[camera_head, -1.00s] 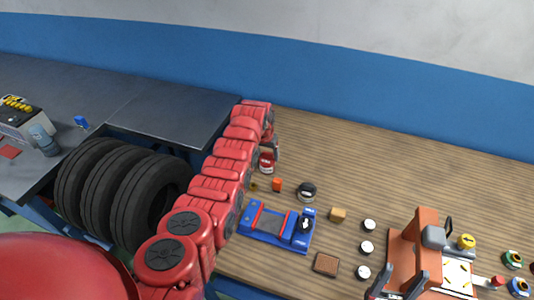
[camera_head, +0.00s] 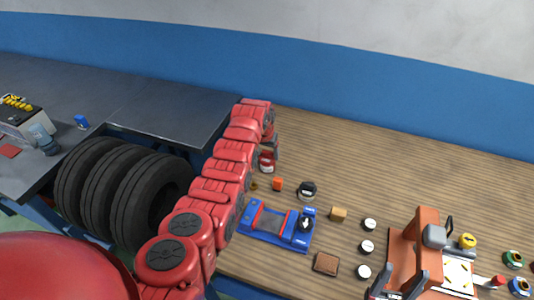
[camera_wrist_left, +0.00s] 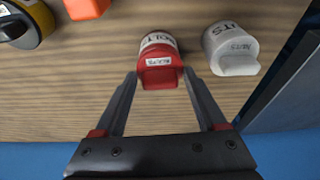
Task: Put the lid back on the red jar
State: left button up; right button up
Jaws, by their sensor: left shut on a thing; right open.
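The red jar (camera_wrist_left: 158,42), with a white label, stands on the wooden bench top and also shows in the head view (camera_head: 266,167). My left gripper (camera_wrist_left: 163,76) is shut on the red lid (camera_wrist_left: 160,72), which has a small white label. The lid is at the jar's mouth, lined up with it or nearly so. I cannot tell whether it is seated or just above. In the head view my left gripper (camera_head: 272,148) partly hides the jar. My right gripper (camera_head: 398,284) is open and empty at the lower right.
A white jar (camera_wrist_left: 232,48) stands close right of the red jar in the wrist view. An orange block (camera_head: 277,184), a black-and-yellow round thing (camera_head: 307,190) and a blue device (camera_head: 266,229) are nearby. Bare wood lies toward the back wall.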

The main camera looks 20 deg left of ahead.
pick_arm(q)
jog(key=shift+f+b, duration=0.25)
jog(key=shift+b, duration=0.3)
dwell(0.9)
jog(key=o, duration=1.3)
jog(key=shift+c, duration=0.2)
jog(key=shift+r, duration=0.2)
jog(key=shift+r+p, duration=0.35)
jog(key=shift+r, duration=3.05)
grip_shut()
jog(key=shift+f, duration=0.25)
